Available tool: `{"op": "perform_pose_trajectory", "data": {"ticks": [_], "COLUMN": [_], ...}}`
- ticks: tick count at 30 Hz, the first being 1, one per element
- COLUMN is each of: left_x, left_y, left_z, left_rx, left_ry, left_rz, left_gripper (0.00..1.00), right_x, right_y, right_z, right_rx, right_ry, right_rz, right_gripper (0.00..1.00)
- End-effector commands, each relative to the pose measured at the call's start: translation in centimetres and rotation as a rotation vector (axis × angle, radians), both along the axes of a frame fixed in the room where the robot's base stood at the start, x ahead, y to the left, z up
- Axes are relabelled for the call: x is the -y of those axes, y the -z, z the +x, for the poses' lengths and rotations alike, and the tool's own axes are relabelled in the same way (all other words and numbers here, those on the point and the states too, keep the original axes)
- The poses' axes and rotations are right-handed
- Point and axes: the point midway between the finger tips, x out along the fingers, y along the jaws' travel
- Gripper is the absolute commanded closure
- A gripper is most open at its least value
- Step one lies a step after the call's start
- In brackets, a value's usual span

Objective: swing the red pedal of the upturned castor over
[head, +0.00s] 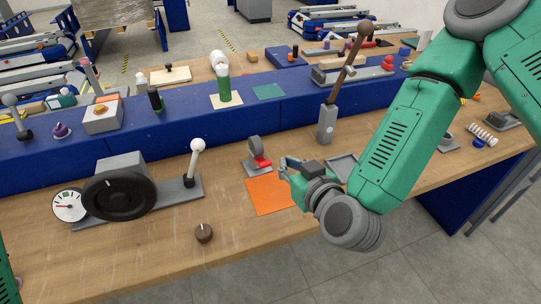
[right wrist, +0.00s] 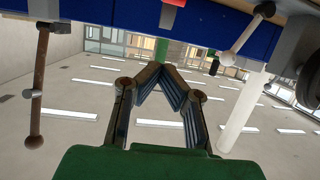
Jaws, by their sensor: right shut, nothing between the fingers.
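The upturned castor (head: 254,148) stands on the wooden bench in the head view, its grey wheel up. Its red pedal (head: 262,162) sticks out low on the right side of the wheel. My right gripper (head: 284,167) is just right of the pedal, fingers pointing left towards it. A small gap seems to lie between them, but I cannot tell for sure. In the right wrist view the fingertips (right wrist: 164,70) meet, with nothing between them. My left gripper is out of view.
An orange mat (head: 270,195) lies in front of the castor. A grey post with a brown lever (head: 327,122) stands behind my right gripper. A white-knobbed lever (head: 195,160) and black handwheel (head: 119,195) stand left. A brown knob (head: 204,233) sits near the front edge.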

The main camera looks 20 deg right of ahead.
Motion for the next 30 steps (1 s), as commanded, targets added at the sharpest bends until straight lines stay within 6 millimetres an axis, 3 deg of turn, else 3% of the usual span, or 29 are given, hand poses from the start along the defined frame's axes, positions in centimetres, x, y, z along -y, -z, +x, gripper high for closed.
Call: {"op": "perform_pose_trajectory", "data": {"ticks": [7, 19, 24, 30], "left_x": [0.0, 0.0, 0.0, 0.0], "left_y": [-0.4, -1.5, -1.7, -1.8], "left_z": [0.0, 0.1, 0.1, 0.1], "left_rx": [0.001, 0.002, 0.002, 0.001], "left_ry": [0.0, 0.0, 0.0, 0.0], "left_rz": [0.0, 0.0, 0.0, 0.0], "left_gripper": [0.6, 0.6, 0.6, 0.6], "right_x": [-0.4, -1.0, -1.1, -1.1], "right_y": [0.5, 2.9, 5.6, 6.7], "right_z": [2.0, 9.9, 9.4, 9.4], "right_rx": [0.001, 0.0, -0.003, -0.001], "right_ry": [0.002, 0.002, -0.001, -0.002], "right_rz": [0.0, 0.001, 0.001, 0.0], "right_gripper": [1.0, 1.0, 1.0, 1.0]}}
